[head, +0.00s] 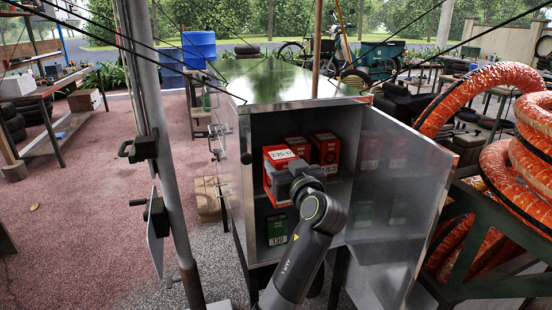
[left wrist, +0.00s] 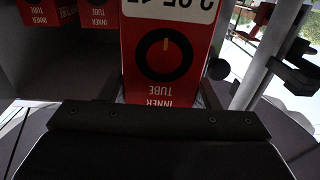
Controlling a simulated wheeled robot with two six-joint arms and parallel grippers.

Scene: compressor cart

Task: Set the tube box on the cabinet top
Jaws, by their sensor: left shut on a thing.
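The red tube box (head: 279,157), with a white number label, is at the left front of the open cabinet's upper compartment. My left gripper (head: 290,181) is shut on it from the front and hides its lower part. In the left wrist view the tube box (left wrist: 168,75) shows upside down, with a black ring and "INNER TUBE" print, right at the gripper (left wrist: 160,108). Whether it rests on the shelf or is lifted, I cannot tell. The cabinet top (head: 285,82) is a bare shiny metal surface above. My right gripper is not in view.
Other red boxes (head: 325,150) stand beside and behind the held one. The cabinet door (head: 395,190) stands open to the right, beside orange hose coils (head: 515,150). A grey post (head: 150,120) rises at left.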

